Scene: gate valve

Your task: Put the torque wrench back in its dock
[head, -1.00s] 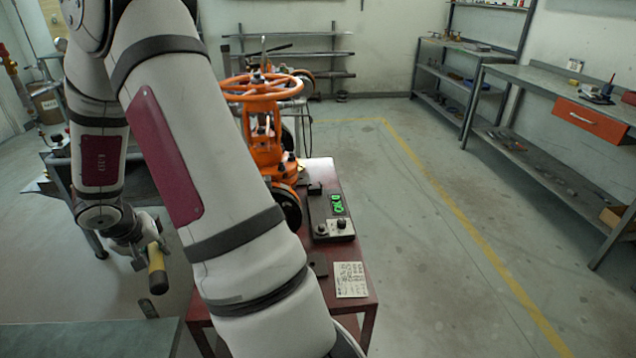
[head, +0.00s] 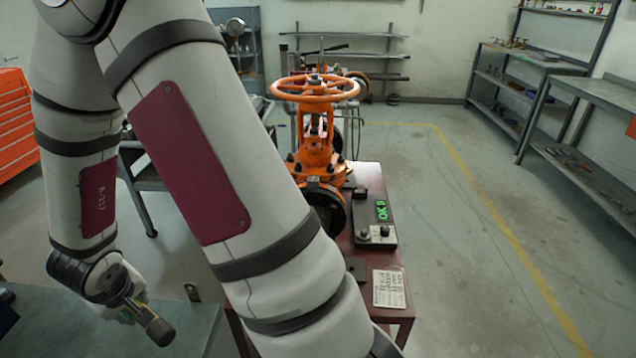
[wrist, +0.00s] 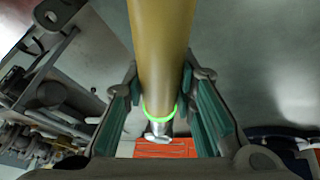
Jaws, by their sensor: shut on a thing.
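The torque wrench (head: 157,330) is held in my gripper (head: 128,303) at the lower left of the head view. In the wrist view the wrench (wrist: 162,45) runs between the two green-padded fingers of my gripper (wrist: 160,85). A bright green ring and a shiny metal part show at its lower end. My gripper is shut on it. I cannot make out the dock for certain; a small dark upright bracket (head: 191,292) stands at the bench's edge.
The grey-green bench (head: 90,335) lies below the gripper. A red table (head: 372,190) carries the orange valve (head: 316,130), a box with a green display (head: 381,210) and a paper note (head: 389,288). An orange cabinet (head: 15,125) stands left. The right floor is clear.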

